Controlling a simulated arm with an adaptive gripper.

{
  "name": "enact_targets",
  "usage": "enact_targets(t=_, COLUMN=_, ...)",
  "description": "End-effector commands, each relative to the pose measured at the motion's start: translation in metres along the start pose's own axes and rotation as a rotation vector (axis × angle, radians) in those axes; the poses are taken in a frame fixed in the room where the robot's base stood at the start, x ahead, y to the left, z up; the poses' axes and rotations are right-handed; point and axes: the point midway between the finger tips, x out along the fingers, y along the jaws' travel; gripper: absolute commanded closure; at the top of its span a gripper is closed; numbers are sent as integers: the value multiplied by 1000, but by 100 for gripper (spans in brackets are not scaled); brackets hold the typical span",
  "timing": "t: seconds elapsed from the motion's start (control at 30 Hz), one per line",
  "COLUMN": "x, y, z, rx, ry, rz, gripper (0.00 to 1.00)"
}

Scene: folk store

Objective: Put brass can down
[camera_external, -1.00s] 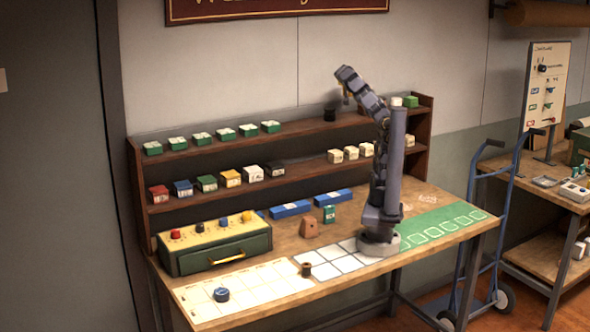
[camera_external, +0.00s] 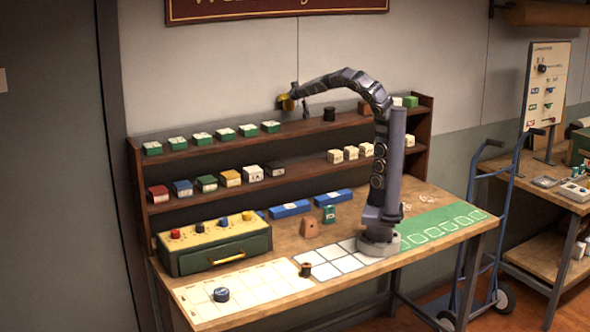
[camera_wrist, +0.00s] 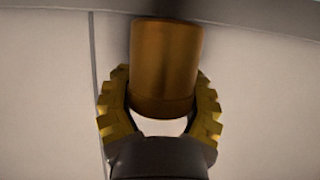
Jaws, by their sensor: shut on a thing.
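The brass can (camera_external: 284,103) is in my gripper (camera_external: 291,98), held in the air just above the top shelf, left of the dark can. In the wrist view the can (camera_wrist: 165,62) is a plain brass cylinder. It sits between the two ridged yellow fingers of my gripper (camera_wrist: 160,105), which are shut on it. The wall fills the background there. In the external view the can is small, so its exact gap to the shelf cannot be told.
The top shelf (camera_external: 225,142) holds green-and-white boxes on its left and a dark can (camera_external: 329,114) right of my gripper. Shelf space between them looks free. Boxes fill parts of the lower shelf. The bench holds a green drawer unit (camera_external: 215,246) and a blue-topped item (camera_external: 221,295).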

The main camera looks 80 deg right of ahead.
Motion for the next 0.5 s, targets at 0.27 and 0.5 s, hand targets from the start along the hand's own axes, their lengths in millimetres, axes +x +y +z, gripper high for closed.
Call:
enact_targets(t=0.27, x=-9, y=-111, z=11, rx=-112, ry=1, rz=-283, gripper=89)
enact_targets(t=0.5, x=-26, y=-186, z=22, rx=-194, ry=2, rz=-480, gripper=89)
